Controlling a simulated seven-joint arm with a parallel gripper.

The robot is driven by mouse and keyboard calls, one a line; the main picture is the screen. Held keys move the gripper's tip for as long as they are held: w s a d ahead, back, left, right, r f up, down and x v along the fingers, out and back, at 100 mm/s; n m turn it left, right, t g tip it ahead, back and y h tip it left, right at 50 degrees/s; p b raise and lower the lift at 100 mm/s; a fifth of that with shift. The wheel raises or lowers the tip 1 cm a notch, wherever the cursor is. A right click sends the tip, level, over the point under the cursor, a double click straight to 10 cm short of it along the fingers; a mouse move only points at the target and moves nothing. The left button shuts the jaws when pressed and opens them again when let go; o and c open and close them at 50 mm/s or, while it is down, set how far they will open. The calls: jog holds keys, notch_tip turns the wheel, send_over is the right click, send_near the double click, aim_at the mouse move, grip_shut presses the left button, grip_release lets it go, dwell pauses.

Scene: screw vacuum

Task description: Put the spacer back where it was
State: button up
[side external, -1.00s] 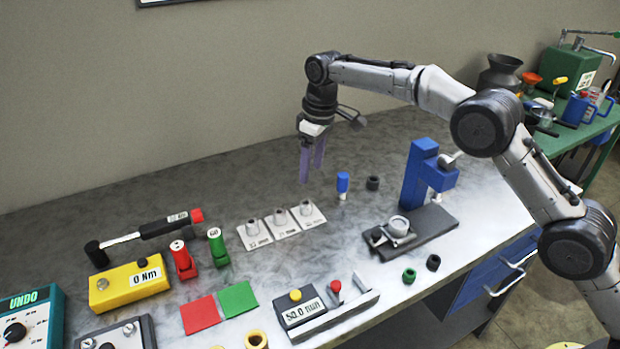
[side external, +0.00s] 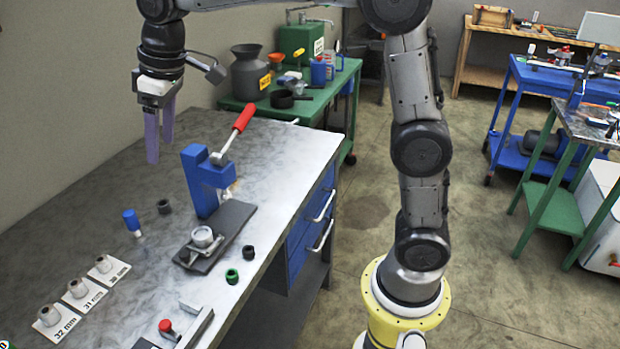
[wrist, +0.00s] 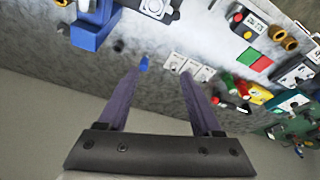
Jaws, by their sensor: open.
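My gripper (side external: 160,148) is open and empty, pointing down above the bench, left of the blue press (side external: 205,180). In the wrist view my gripper (wrist: 159,75) has nothing between its fingers. A black ring (side external: 164,206), a green ring (side external: 232,276) and another black ring (side external: 248,252) lie on the bench. I cannot tell which is the spacer.
The press has a red-handled lever (side external: 243,118) and a dark base holding a round metal piece (side external: 202,236). A red-knobbed fixture (side external: 168,328) is at the front. The bench's back area is clear.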

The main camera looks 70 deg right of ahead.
jog(key=s+d+m+t, duration=0.1)
jog(key=s+d, duration=0.2)
jog(key=s, duration=0.5)
jog(key=s+d+m, duration=0.1)
jog(key=s+d, duration=0.1)
jog(key=s, duration=0.6)
jog(key=s+d+f+m, duration=0.1)
jog(key=s+f, duration=0.2)
jog(key=s, duration=0.3)
jog(key=s+d+f+t, duration=0.1)
jog(key=s+f, duration=0.2)
jog(key=s, duration=0.2)
jog(key=shift+s+d+f+m+h, duration=0.25)
jog(key=shift+s+d+m+h, duration=0.05)
jog(key=shift+s+m+h, duration=0.1)
